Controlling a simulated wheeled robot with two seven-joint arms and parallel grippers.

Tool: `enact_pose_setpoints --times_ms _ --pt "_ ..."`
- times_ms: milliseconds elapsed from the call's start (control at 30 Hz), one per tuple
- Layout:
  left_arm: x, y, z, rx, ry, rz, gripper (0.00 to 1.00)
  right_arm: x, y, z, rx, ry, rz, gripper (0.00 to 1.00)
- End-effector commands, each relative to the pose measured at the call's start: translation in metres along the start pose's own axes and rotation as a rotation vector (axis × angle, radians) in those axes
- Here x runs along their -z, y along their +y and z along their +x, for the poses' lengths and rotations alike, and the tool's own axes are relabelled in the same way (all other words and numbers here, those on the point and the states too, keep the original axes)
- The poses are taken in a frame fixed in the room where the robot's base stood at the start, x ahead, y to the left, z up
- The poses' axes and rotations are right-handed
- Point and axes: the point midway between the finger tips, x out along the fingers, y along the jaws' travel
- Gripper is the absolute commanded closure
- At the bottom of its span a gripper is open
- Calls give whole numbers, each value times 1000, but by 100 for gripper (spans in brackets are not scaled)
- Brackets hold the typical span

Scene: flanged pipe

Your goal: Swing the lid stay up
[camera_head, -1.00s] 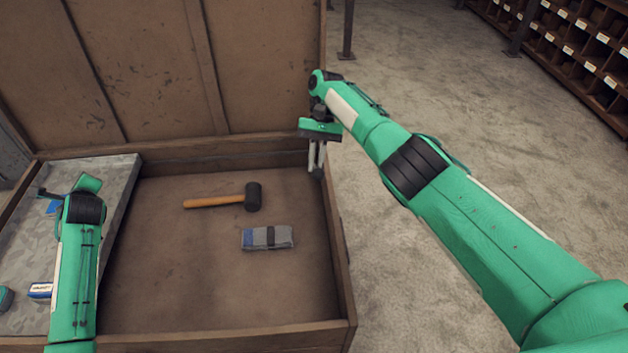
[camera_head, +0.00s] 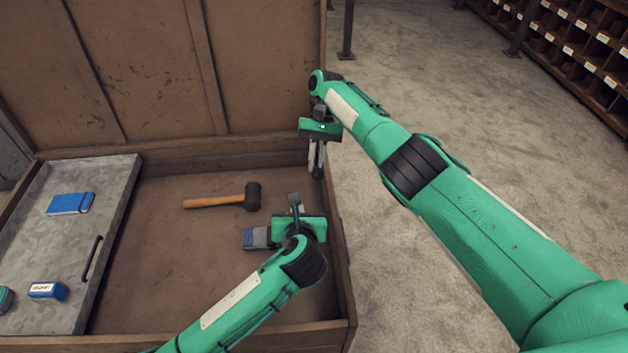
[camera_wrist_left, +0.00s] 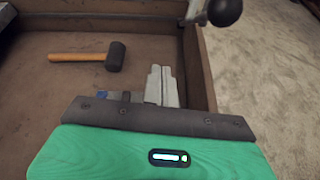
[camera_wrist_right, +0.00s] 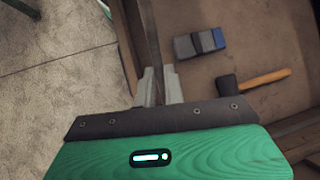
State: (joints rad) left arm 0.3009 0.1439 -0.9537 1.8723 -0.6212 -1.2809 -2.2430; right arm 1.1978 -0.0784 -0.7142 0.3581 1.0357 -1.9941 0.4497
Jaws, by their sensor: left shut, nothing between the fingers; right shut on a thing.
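A thin metal bar, the lid stay (camera_wrist_right: 150,40), runs up the picture in the right wrist view along the chest's side wall. My right gripper (camera_head: 317,168) is at the chest's back right corner; it also shows in the right wrist view (camera_wrist_right: 159,72), shut on the stay. My left gripper (camera_head: 294,198) is shut and empty, over the right part of the chest; its closed fingers also show in the left wrist view (camera_wrist_left: 160,70). A dark round knob (camera_wrist_left: 226,10) shows at that view's top. The open lid (camera_head: 150,70) stands upright behind the chest.
A mallet (camera_head: 220,201) and a grey-blue packet (camera_head: 256,238) lie on the chest floor, the packet partly hidden by my left arm. A grey tray (camera_head: 105,220) at the left holds blue boxes (camera_head: 70,203). The chest's right wall (camera_head: 343,270) is beside my left gripper.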

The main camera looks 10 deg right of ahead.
Motion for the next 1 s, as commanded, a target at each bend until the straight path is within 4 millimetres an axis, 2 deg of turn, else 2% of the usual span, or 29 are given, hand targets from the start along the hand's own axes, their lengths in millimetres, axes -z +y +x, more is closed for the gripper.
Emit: enact_pose_setpoints --times_ms 33,133,300,467,833,900,1000 --pt "0 -12 -10 17 -6 20 100 0 1 1 0 0 1 100" --pt "3 -28 -22 41 -12 54 100 0 1 1 0 -1 1 100" --pt "4 -37 -24 52 -17 74 100 0 1 1 0 -1 1 100" --pt "3 -38 0 50 -16 75 100 0 1 1 0 -1 1 100" --pt "3 -41 73 51 -15 74 100 0 1 1 -1 -2 1 100" --pt "-13 -43 74 53 -19 68 100 0 1 1 -1 -2 1 100" --pt "-24 -44 76 53 -17 70 100 0 1 1 -1 -2 1 100"
